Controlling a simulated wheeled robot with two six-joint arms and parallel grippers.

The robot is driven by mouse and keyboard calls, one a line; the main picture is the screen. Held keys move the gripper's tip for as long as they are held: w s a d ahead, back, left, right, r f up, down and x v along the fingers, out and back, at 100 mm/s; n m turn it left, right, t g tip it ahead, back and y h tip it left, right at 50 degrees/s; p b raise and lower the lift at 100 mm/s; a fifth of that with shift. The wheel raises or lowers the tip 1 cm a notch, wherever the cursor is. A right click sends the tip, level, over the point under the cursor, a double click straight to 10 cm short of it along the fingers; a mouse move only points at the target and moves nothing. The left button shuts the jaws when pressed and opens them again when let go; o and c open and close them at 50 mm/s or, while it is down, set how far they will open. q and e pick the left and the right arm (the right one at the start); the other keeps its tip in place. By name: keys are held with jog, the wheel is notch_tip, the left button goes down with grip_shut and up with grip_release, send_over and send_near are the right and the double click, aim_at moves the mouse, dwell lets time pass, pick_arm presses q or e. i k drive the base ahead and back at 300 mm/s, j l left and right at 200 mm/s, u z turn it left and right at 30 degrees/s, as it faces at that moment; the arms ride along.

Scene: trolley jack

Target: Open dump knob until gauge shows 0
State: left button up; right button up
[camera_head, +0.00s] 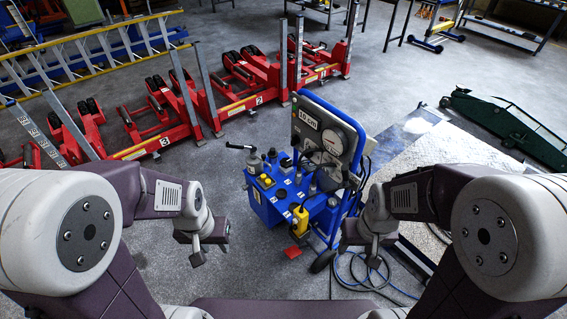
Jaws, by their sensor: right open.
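A blue hydraulic trolley unit (262,204) stands on the floor in the middle of the view. Its upright panel carries a round white gauge (333,141) and a label plate; the gauge reading is too small to tell. Several small knobs and fittings sit on the blue top, and I cannot tell which is the dump knob. My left gripper (198,257) hangs to the left of the unit, apart from it; its jaws are too small to judge. My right gripper (374,261) is open and hangs at the unit's right side, near its wheel, with nothing seen in it.
Red wheeled lifting stands (165,128) stand at the back left, with a yellow ladder (95,50) behind. A green trolley jack (505,128) lies at the right. Blue and black hoses (365,285) lie on the floor by my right gripper. Floor left of the unit is clear.

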aim_at(286, 162)
jog(key=i+j, duration=0.45)
jog(key=j, duration=0.15)
jog(key=i+j, duration=0.85)
jog(key=j, duration=0.3)
jog(key=i+z, duration=0.05)
